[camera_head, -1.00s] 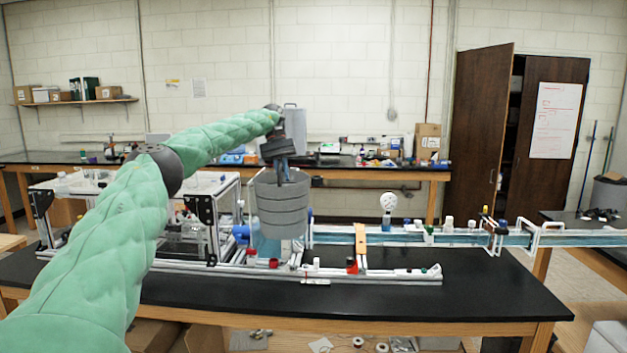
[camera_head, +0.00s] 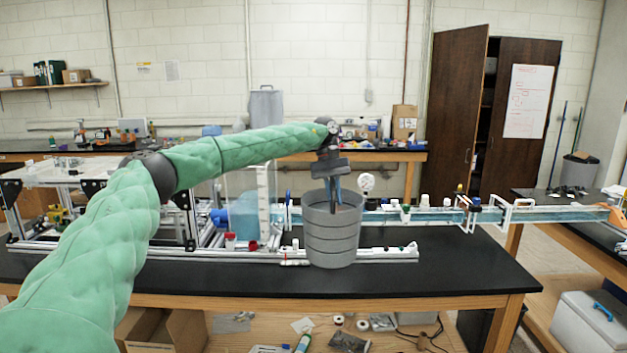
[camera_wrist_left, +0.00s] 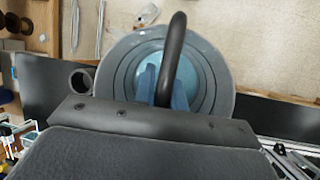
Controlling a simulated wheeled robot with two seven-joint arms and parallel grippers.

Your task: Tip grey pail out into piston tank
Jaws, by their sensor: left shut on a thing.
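The grey pail (camera_head: 333,238) is upright, in front of the white rail on the black bench; I cannot tell if its base touches anything. My left gripper (camera_head: 334,195) comes down over it from above, its blue fingers at the rim. In the left wrist view the gripper (camera_wrist_left: 165,88) is shut on the pail's dark arched handle (camera_wrist_left: 176,45). There I look down into the pail (camera_wrist_left: 222,60), which shows pale blue at the bottom. The clear piston tank (camera_head: 246,212), with blue inside, stands left of the pail, apart from it. My right gripper is not in view.
A long clear water channel (camera_head: 425,216) runs right from behind the pail. A white rail (camera_head: 390,254) lies along the bench (camera_head: 450,270). A white-framed apparatus (camera_head: 90,190) stands left, behind my arm. The bench front right is clear.

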